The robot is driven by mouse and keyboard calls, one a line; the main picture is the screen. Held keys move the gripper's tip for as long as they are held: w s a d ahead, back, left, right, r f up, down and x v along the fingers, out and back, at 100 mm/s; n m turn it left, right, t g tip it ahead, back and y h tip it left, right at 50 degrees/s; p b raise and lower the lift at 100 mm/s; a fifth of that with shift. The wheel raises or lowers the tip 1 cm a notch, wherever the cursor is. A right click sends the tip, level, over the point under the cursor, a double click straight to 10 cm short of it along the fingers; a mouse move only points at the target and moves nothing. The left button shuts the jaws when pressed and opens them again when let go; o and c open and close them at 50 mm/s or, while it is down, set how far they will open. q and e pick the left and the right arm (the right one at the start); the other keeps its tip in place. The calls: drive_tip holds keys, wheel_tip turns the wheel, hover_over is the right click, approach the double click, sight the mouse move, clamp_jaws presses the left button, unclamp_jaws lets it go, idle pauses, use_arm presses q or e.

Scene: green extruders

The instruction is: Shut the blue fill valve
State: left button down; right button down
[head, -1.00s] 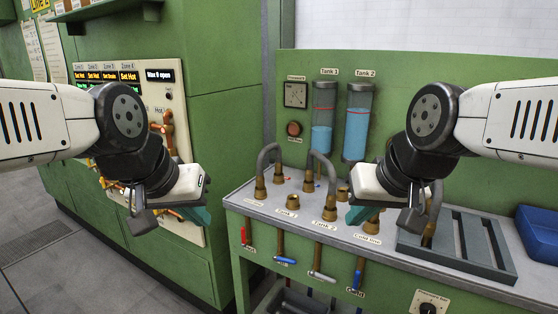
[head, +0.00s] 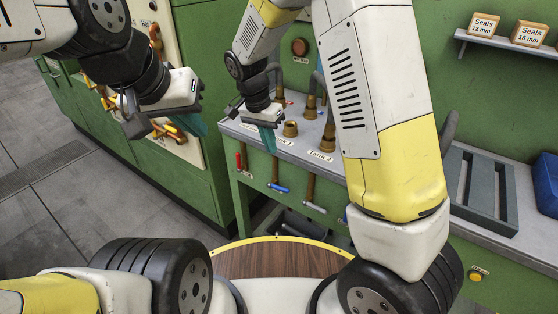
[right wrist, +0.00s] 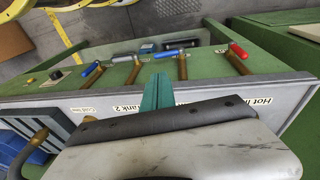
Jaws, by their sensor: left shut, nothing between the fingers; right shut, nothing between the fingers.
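Four valve levers hang on pipes along the bench front. In the head view, a blue lever (head: 278,187) lies about level on the second pipe from the left, beside the red lever (head: 239,162). Another blue lever (right wrist: 91,69) shows in the right wrist view; my right arm mostly hides it in the head view. The labels are too small to tell which is the fill valve. My right gripper (head: 268,139) is shut and empty, its teal fingers pointing down near the bench's front edge, above the blue lever and apart from it. My left gripper (head: 193,124) is shut and empty, further left.
The bench (head: 480,232) carries brass fittings (head: 290,129), curved pipes and a slotted grey tray (head: 485,185). A blue bin (head: 546,182) stands at the right. A green cabinet with a pipe panel is behind my left gripper. Open floor lies at the left.

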sight(281, 187)
drive_tip(key=shift+h, duration=0.4)
drive_tip(key=x, duration=0.5)
drive_tip(key=a+x, duration=0.1)
drive_tip(key=x, duration=0.5)
drive_tip(key=w+a+x, duration=0.1)
drive_tip(key=x, duration=0.4)
drive_tip(key=shift+f, duration=0.5)
